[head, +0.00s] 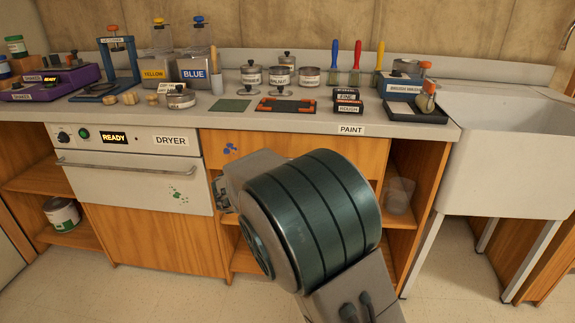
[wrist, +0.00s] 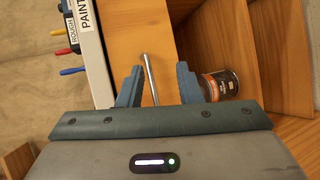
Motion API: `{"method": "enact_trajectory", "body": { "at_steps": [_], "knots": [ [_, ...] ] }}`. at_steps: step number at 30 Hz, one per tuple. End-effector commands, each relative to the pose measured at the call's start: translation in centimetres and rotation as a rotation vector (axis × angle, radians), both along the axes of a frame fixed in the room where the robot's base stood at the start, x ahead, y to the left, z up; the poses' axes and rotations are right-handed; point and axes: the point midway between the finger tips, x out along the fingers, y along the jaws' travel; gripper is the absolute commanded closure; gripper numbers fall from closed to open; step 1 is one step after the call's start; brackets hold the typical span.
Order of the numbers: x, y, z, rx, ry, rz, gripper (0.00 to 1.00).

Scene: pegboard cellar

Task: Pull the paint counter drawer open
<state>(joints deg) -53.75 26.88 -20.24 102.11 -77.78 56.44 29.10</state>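The paint counter drawer has a plain wooden front (head: 290,146) under the grey counter with the PAINT label, and it looks closed. Blue paint spots mark its left end. In the wrist view the drawer front (wrist: 122,40) is turned on its side, with a metal bar handle (wrist: 150,75) along it. My gripper (wrist: 160,66) is open, with one finger on each side of the bar. A gap shows between the bar and the right finger; contact with the left finger is unclear. In the head view my arm hides the handle and most of the gripper.
An open shelf below the drawer holds a dark can (wrist: 220,83), close beside the right finger. A dryer (head: 130,165) with its own bar handle stands left. A white sink (head: 510,150) stands right. The counter top (head: 225,121) carries pots, brushes and blocks.

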Motion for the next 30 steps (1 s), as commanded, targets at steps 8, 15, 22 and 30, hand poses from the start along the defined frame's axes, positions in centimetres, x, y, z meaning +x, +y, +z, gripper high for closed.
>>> {"method": "enact_trajectory", "body": {
  "at_steps": [8, 15, 22, 30],
  "knots": [
    [1.4, 7.5, 0.3, -0.107, -0.125, 0.162, 0.68],
    [4.4, 6.2, -0.5, -0.111, -0.126, 0.163, 0.68],
    [8.9, 4.1, -1.5, -0.111, -0.126, 0.163, 0.68],
    [12.5, 2.4, -2.1, -0.108, -0.124, 0.164, 0.68]
  ]
}}
